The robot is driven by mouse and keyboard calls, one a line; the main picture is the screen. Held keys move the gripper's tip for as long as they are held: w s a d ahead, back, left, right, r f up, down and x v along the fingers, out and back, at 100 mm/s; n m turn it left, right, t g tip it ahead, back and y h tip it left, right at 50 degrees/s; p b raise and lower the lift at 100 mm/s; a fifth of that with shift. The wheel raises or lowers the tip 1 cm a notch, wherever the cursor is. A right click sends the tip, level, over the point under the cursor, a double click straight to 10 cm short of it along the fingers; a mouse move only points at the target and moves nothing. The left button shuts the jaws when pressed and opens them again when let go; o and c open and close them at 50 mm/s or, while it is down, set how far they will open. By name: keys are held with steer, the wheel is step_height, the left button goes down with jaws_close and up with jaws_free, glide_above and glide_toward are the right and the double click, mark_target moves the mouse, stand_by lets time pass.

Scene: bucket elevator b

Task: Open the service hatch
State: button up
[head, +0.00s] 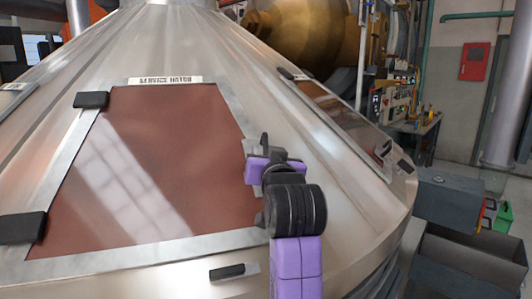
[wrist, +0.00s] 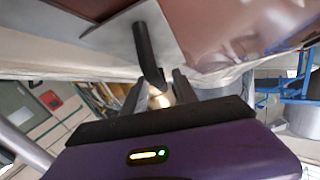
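The service hatch (head: 165,160) is a reddish-brown panel in a metal frame on the cone-shaped metal housing, under a "SERVICE HATCH" label (head: 165,80). It looks shut. Black hinge-like blocks (head: 92,100) sit on its left edge. At its right edge is a latch plate with a dark handle, largely hidden by my wrist in the head view. The wrist view shows the black bent handle (wrist: 141,45) on a grey plate (wrist: 105,30). My gripper (wrist: 158,88) is at the handle's lower end, its fingers apart on either side. Contact cannot be told.
A second panel (head: 325,108) lies on the housing's right face. A small black block (head: 227,271) is on the rim below the hatch. A grey bin (head: 470,265) and grey box (head: 450,200) stand at the right. A bench with equipment (head: 410,120) is behind.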

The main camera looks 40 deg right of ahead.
steer(key=shift+w+d, duration=0.2)
steer(key=shift+w, duration=0.05)
jaws_close()
stand_by(1.4)
